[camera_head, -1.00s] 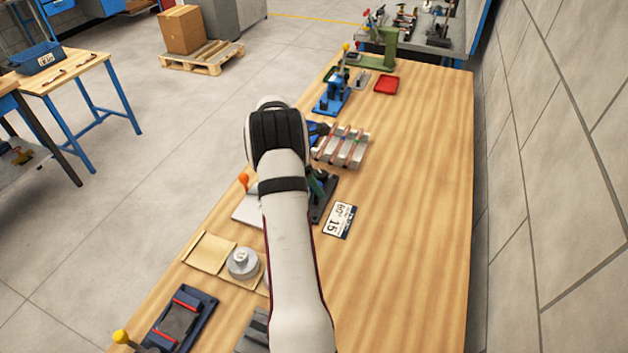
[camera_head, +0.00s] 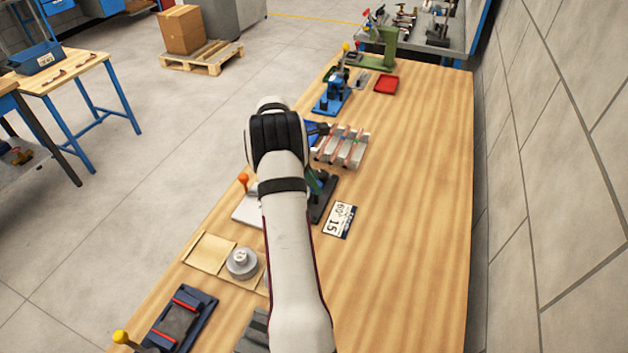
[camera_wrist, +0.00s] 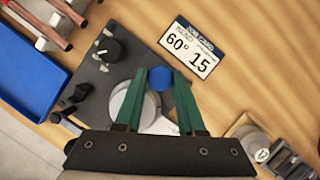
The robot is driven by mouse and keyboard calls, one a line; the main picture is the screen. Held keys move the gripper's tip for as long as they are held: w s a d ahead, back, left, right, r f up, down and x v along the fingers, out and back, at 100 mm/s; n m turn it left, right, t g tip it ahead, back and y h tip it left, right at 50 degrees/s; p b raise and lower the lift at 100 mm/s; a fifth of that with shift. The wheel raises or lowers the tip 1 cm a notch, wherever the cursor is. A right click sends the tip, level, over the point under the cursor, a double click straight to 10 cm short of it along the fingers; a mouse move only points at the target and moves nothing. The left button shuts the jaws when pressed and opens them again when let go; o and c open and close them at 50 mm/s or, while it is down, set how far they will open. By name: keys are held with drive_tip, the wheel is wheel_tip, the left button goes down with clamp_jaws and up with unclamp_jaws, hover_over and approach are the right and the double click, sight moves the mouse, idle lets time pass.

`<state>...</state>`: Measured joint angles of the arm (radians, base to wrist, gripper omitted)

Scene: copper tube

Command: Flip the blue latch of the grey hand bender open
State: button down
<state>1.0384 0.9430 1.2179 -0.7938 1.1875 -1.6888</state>
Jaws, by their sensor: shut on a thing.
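The grey hand bender shows in the wrist view as a dark base plate (camera_wrist: 98,58) with a round grey die (camera_wrist: 128,104) partly behind my fingers. The blue latch (camera_wrist: 160,78) shows as a round blue end between the green fingertips of my gripper (camera_wrist: 159,74). The gripper is shut on it, with a finger on each side. The rest of the latch is hidden by the fingers and the gripper body. In the head view my arm covers much of the bender; its dark plate (camera_head: 323,203) shows to the right of the arm.
A white card reading 60 and 15 (camera_wrist: 193,48) lies beside the bender, also in the head view (camera_head: 339,220). A blue tray (camera_wrist: 30,75) and metal blocks with copper-coloured tubes (camera_wrist: 45,20) are nearby. Grey round weights (camera_head: 242,262) stand nearer. The table's right side is clear.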

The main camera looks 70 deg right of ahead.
drive_tip(key=m+y, duration=0.1)
drive_tip(key=m, duration=0.1)
drive_tip(key=m+y, duration=0.1)
drive_tip(key=m, duration=0.2)
drive_tip(key=shift+w+d+g, duration=0.1)
drive_tip(key=shift+g, duration=0.2)
drive_tip(key=shift+d+m+y, duration=0.1)
drive_tip(key=shift+m+y, duration=0.7)
drive_tip(key=shift+m, duration=1.4)
drive_tip(key=c, duration=0.5)
unclamp_jaws()
